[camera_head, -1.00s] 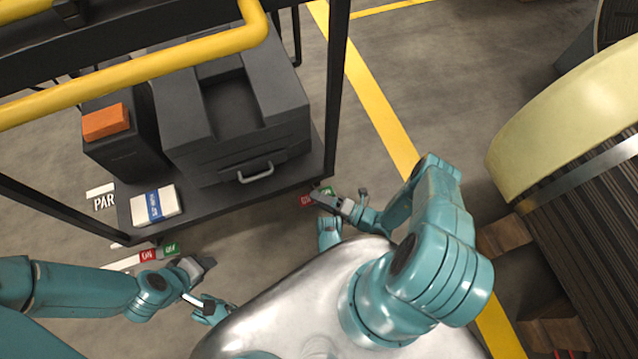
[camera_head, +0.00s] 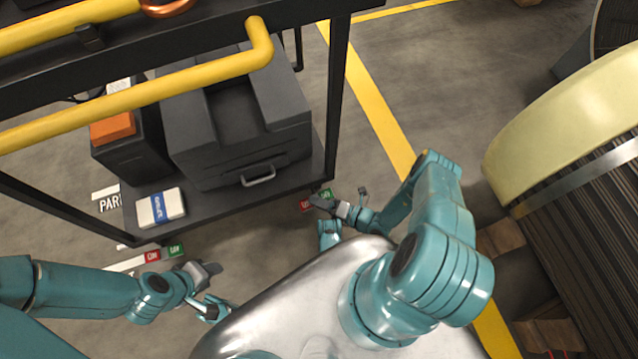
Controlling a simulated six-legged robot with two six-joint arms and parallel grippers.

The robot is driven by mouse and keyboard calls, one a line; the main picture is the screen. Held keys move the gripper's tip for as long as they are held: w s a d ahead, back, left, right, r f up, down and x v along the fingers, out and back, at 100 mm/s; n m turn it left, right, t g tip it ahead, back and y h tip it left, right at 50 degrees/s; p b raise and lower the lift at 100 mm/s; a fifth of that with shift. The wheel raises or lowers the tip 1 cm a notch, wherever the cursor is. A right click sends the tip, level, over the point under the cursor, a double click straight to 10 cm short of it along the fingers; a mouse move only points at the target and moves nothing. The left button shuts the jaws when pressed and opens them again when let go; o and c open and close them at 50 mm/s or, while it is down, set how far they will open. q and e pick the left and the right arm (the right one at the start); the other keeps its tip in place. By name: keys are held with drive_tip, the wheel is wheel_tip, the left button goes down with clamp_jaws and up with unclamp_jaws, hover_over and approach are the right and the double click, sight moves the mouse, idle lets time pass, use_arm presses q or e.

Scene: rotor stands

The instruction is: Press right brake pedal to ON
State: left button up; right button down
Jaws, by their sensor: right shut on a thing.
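The right brake pedal sits low at the cart's front right corner. Its red label (camera_head: 306,206) and green label (camera_head: 326,194) show beside my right gripper (camera_head: 320,203). That gripper is shut on the pedal, at the red label's side, and hides most of it. At the front left corner, the left brake's red label (camera_head: 152,256) and green label (camera_head: 175,251) show on the floor side of the cart. My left gripper (camera_head: 208,269) is just right of and below these labels, apart from them; its jaw gap is not clear.
The black cart (camera_head: 250,217) with yellow rails (camera_head: 140,97) fills the upper left. Its lower shelf carries a dark grey case (camera_head: 240,150) and a white-and-blue box (camera_head: 160,208). A large cream-rimmed coil (camera_head: 560,120) on wood stands at right. Floor beside the yellow line is clear.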

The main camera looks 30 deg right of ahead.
drive_tip(key=c, duration=1.2)
unclamp_jaws()
drive_tip(key=shift+o, duration=0.2)
use_arm(q)
drive_tip(key=s+r+p, duration=0.1)
drive_tip(key=r+p, duration=0.1)
drive_tip(key=shift+s+d+r+g+p, duration=0.15)
drive_tip(key=shift+s+r+g+p, duration=0.15)
drive_tip(key=shift+s, duration=0.1)
use_arm(e)
drive_tip(key=v, duration=1.6)
drive_tip(key=shift+s, duration=0.15)
drive_tip(key=shift+s, duration=0.1)
